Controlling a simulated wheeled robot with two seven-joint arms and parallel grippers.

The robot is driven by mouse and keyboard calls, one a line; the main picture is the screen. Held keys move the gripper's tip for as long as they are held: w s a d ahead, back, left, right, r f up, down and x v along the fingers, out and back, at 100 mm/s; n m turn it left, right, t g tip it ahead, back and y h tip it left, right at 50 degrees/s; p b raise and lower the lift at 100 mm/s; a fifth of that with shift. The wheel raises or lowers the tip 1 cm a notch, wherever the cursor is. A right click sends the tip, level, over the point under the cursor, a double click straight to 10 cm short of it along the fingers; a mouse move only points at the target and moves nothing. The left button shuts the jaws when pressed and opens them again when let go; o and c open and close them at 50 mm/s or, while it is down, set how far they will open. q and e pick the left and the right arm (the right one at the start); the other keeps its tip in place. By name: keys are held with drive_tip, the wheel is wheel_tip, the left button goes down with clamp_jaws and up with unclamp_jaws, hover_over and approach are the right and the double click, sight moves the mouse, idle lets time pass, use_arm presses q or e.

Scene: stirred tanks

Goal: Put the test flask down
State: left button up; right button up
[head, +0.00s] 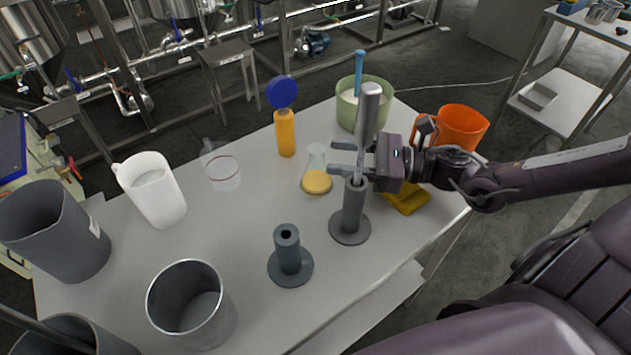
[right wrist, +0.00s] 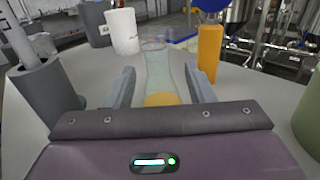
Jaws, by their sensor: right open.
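The test flask (head: 317,177) is a clear conical flask with yellow liquid at its bottom. It stands upright on the table (head: 245,250), left of the upright rod in its dark grey stand. My right gripper (head: 340,157) is open just right of the flask, with its fingers pointing left. In the right wrist view the flask (right wrist: 160,80) stands between and beyond the two open fingers (right wrist: 160,88), and I see no finger pressing on it. My left gripper is not in view.
A metal rod (head: 368,110) stands in a dark grey holder (head: 353,210) close to my right gripper.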

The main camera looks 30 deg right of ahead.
sight(310, 153)
drive_tip(key=x, duration=0.6)
drive_tip(key=shift+s+r+b, duration=0.1)
drive_tip(key=shift+r+b, duration=0.15)
drive_tip(key=shift+b, duration=0.05)
drive_tip(key=shift+w+a, duration=0.2)
drive_tip(key=shift+a, duration=0.1)
drive_tip(key=shift+w+a, duration=0.1)
drive_tip(key=shift+a, duration=0.1)
drive_tip(key=c, duration=1)
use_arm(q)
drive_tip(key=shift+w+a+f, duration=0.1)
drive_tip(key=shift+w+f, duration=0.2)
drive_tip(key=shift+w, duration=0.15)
use_arm(e)
clamp_jaws()
